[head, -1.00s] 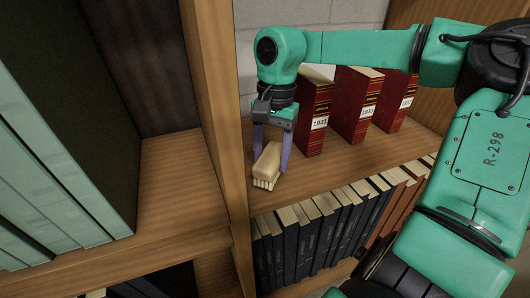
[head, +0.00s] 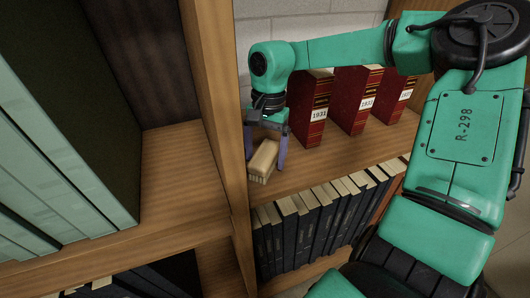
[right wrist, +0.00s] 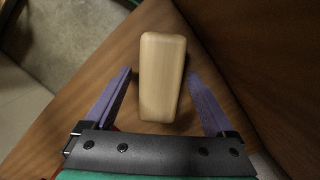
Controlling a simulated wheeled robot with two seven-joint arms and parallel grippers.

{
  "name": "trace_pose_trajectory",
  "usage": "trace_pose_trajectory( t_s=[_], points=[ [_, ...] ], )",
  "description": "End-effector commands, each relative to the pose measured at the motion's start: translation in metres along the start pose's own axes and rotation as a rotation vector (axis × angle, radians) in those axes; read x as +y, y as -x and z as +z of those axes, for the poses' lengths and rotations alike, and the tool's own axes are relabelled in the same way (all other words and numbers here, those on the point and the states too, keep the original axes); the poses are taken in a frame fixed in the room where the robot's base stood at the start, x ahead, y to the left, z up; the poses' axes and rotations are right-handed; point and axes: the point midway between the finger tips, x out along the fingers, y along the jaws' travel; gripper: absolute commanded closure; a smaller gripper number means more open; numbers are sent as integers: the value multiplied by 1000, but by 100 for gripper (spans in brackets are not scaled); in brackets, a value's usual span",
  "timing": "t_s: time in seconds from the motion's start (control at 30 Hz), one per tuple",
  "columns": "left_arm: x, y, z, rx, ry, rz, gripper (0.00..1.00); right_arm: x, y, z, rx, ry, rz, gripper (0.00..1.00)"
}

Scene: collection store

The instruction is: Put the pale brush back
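The pale brush (head: 263,160) has a light wooden block and bristles facing the shelf's front edge. It is on the upper shelf board, close to the wooden upright on its left. In the right wrist view the brush (right wrist: 162,77) lies between and ahead of the two purple fingers. My right gripper (head: 266,158) is open around the brush; the wrist view (right wrist: 163,95) shows gaps on both sides. Whether the brush rests fully on the board is hard to tell in the head view. My left gripper is not in view.
Red bound volumes (head: 313,109) stand on the same shelf right of the brush. A row of dark books (head: 320,225) fills the shelf below. The wooden upright (head: 222,120) is close on the left, with pale green volumes (head: 50,170) beyond it.

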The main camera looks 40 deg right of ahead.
Motion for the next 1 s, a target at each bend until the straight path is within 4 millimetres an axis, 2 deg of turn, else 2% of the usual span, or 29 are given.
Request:
trace_pose_trajectory(
  t_s=[0.13, 0.27, 0.37, 0.6, 0.7, 0.8, 1.0],
  points=[
    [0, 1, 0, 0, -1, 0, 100, 0, 1, 0, 0, 0, 0, 11],
    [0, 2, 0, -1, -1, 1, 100, -1, 11, 0, 2, -1, -3, 11],
    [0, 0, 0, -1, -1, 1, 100, -1, 32, 0, 2, -1, -6, 11],
    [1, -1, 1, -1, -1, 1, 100, 0, 98, 0, 2, -1, -3, 11],
    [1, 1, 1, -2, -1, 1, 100, 0, 116, 0, 2, 0, 0, 11],
    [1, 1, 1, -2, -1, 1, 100, 0, 123, 0, 0, 0, 0, 11],
    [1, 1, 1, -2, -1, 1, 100, 0, 124, 1, -1, 0, 1, 11]
  ],
)
